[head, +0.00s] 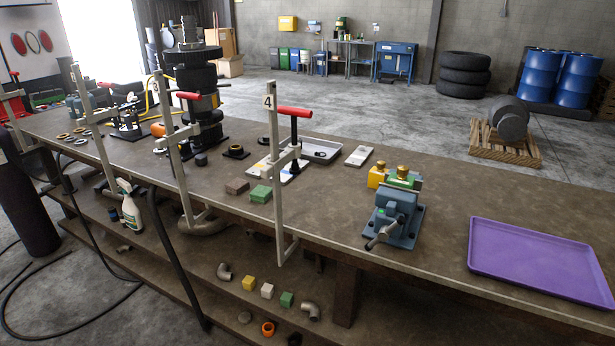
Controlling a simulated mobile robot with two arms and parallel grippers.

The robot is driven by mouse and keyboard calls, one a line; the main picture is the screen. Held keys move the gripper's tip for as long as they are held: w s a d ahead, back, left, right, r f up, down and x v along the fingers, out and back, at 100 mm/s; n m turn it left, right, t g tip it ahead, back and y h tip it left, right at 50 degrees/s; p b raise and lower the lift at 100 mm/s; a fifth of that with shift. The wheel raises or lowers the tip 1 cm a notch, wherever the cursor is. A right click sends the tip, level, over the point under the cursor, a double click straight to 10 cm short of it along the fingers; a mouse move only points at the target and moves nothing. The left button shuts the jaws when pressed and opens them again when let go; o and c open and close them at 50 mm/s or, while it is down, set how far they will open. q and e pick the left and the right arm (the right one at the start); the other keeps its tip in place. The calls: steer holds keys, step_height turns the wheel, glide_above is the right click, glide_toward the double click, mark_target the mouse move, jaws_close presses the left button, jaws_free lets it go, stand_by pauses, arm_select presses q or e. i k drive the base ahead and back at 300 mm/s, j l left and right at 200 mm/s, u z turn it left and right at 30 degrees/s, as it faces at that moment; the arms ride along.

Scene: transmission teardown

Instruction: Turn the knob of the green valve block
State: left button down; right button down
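A green valve block (403,181) sits at the top of a blue-grey vise (396,212) on the workbench, right of the middle. A small brass knob (403,171) stands on top of it. The block's lower part is hidden by the vise, and I cannot tell how tightly the jaws hold it. A yellow block (377,176) with a brass piece on top is just behind and left of the vise. Neither of my grippers shows in the head view.
A purple tray (545,262) lies right of the vise on the workbench (330,215). Clamps with upright bars, including one marked 4 (270,170), stand along the front edge. A loose green block (260,194) and a brown block (237,187) lie left. Bench between vise and tray is clear.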

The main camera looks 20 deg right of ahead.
mark_target(402, 170)
steer(key=z, duration=1.3)
